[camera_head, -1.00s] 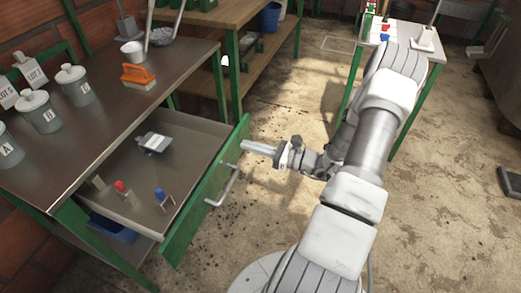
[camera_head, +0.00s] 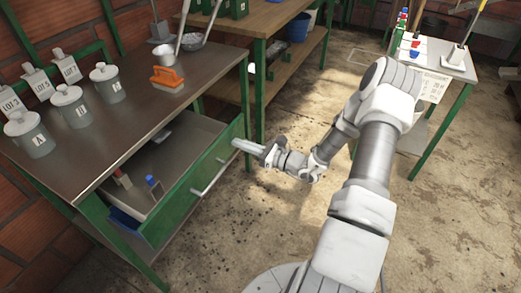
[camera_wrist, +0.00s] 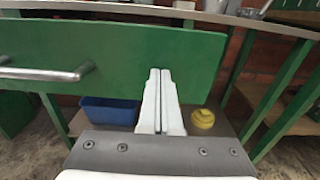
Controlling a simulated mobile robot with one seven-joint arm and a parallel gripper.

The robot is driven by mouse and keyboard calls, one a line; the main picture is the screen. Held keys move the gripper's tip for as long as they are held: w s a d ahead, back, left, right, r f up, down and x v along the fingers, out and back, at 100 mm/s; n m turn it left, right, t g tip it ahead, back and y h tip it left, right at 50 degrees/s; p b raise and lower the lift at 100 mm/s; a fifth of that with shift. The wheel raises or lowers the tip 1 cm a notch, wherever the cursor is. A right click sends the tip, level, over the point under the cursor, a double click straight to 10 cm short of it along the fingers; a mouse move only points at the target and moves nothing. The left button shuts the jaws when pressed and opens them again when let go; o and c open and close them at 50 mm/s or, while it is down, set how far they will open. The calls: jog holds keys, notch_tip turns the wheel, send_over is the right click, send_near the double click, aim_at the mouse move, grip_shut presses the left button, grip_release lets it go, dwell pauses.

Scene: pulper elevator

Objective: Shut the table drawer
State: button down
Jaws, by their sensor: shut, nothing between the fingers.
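The table drawer (camera_head: 186,195) has a green front and a metal handle (camera_head: 210,178). It is partly open, sticking out from under the metal-topped table (camera_head: 125,115). Inside it a red-topped and a blue-topped item (camera_head: 152,184) show; the back of the drawer is hidden under the tabletop. My gripper (camera_head: 240,145) is shut and empty, at the right end of the drawer front. In the wrist view my fingers (camera_wrist: 160,80) point at the green front (camera_wrist: 120,55), to the right of the handle (camera_wrist: 50,74); whether they touch it I cannot tell.
A blue bin (camera_wrist: 108,112) and a yellow object (camera_wrist: 203,118) are below the drawer. A white side table (camera_head: 450,68) stands at right. The floor between is clear.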

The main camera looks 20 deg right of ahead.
aim_at(197, 135)
jog(key=x, duration=1.7)
jog(key=shift+a+b, duration=0.1)
jog(key=shift+b, duration=0.25)
jog(key=shift+w+a+r, duration=0.1)
jog(key=shift+w+r, duration=0.1)
jog(key=shift+w, duration=0.1)
jog(key=shift+a+r, duration=0.1)
